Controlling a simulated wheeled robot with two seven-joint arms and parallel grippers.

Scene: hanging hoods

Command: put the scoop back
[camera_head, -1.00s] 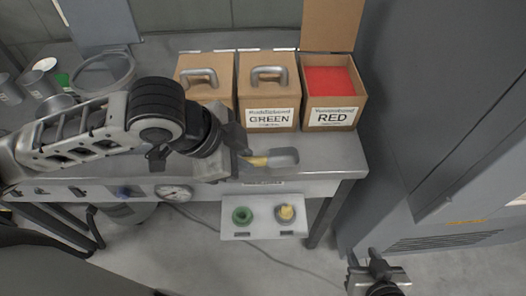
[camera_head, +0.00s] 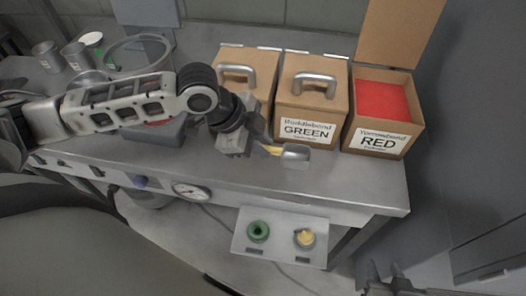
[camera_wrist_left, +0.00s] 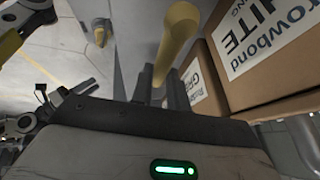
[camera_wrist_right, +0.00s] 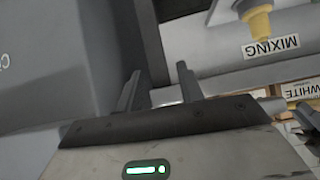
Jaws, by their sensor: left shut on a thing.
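The scoop has a grey metal bowl (camera_head: 295,155) and a yellow handle (camera_head: 271,150). My left gripper (camera_head: 262,147) is shut on the handle, with the bowl pointing right, in front of the GREEN box (camera_head: 312,100). In the left wrist view the yellow handle (camera_wrist_left: 178,42) stands out from between the fingers (camera_wrist_left: 160,92); the bowl cannot be made out there. My right gripper (camera_head: 388,282) is at the bottom right of the head view, low beside the bench. In the right wrist view its fingers (camera_wrist_right: 158,88) are apart and empty.
The RED box (camera_head: 383,118) is open, its lid raised, with red contents. The closed box (camera_head: 236,72) left of GREEN is partly hidden; the left wrist view shows its WHITE label (camera_wrist_left: 255,35). Metal cups (camera_head: 80,57) stand at the left. A panel (camera_head: 280,238) with green and yellow knobs juts below the bench.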

